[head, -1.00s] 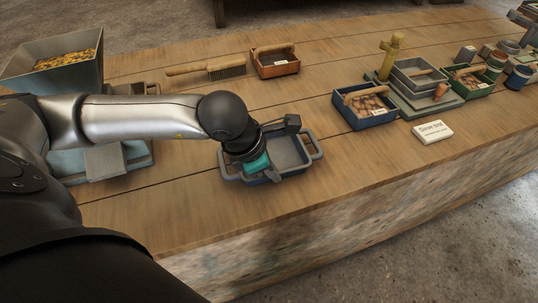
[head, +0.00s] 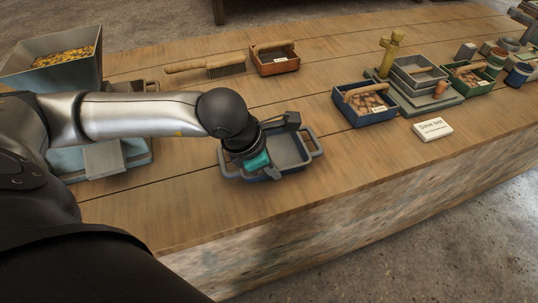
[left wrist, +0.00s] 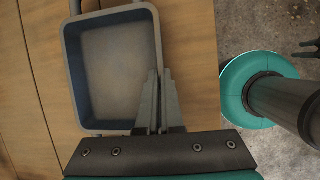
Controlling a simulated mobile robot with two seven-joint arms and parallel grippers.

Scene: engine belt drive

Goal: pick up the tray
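The tray (head: 291,147) is a shallow grey-blue box with a bar handle at each end, near the front edge of the workbench. It looks empty. In the left wrist view the tray (left wrist: 110,12) fills the upper left. My left gripper (head: 270,173) is at the tray's near side. Its fingers (left wrist: 160,80) are close together, with the tray's side wall running in between them, so they look shut on that wall. My right gripper is not in view.
A hopper of yellow pieces (head: 62,60) stands at left. A brush (head: 212,68) and an orange box (head: 274,60) lie behind. A blue box (head: 365,112), stacked grey trays (head: 412,72) and a white sign (head: 432,129) stand at right. Bare wood surrounds the tray.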

